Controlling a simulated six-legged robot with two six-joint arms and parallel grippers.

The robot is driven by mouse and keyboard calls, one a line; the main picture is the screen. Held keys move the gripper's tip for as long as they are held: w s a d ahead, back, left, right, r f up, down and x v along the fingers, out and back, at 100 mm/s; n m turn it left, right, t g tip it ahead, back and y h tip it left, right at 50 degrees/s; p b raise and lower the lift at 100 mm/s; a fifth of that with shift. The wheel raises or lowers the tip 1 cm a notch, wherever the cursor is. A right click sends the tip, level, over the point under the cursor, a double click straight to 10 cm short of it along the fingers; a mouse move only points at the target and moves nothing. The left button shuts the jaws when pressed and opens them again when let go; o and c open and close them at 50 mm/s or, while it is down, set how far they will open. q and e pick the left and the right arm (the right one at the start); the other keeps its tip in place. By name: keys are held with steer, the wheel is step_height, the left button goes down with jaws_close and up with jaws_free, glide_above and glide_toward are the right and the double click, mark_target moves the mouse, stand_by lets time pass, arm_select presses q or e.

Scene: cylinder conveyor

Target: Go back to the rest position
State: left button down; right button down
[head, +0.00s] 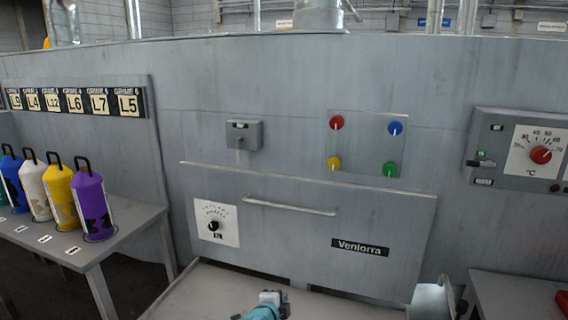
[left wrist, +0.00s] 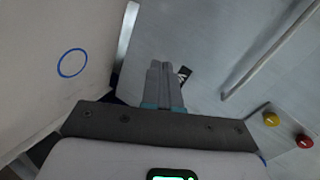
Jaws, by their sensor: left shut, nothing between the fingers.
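My left gripper (head: 272,298) shows at the bottom middle of the head view, low in front of the grey machine panel (head: 300,235). In the left wrist view the gripper's fingers (left wrist: 164,75) are together with nothing between them. They appear apart from the panel and its handle. My right gripper is not in view.
Several coloured cylinders, one of them purple (head: 92,205), stand on a table (head: 85,258) at left. A temperature dial box (head: 520,150) is at right.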

arm_select(q)
steer(key=s+a+f+n+g+p, duration=0.1)
steer(key=s+a+f+n+g, duration=0.3)
steer(key=s+f, duration=0.45)
steer(key=s+a+f+n+g+p, duration=0.2)
steer(key=s+a+f+n, duration=0.4)
steer(key=s, duration=0.5)
steer(key=s+a+r+n+g+p, duration=0.1)
steer(key=s+n+g, duration=0.4)
steer(key=s, duration=2)
steer(key=n+p, duration=0.1)
steer(key=n, duration=0.5)
steer(key=shift+r+g, duration=0.15)
steer(key=shift+g, duration=0.25)
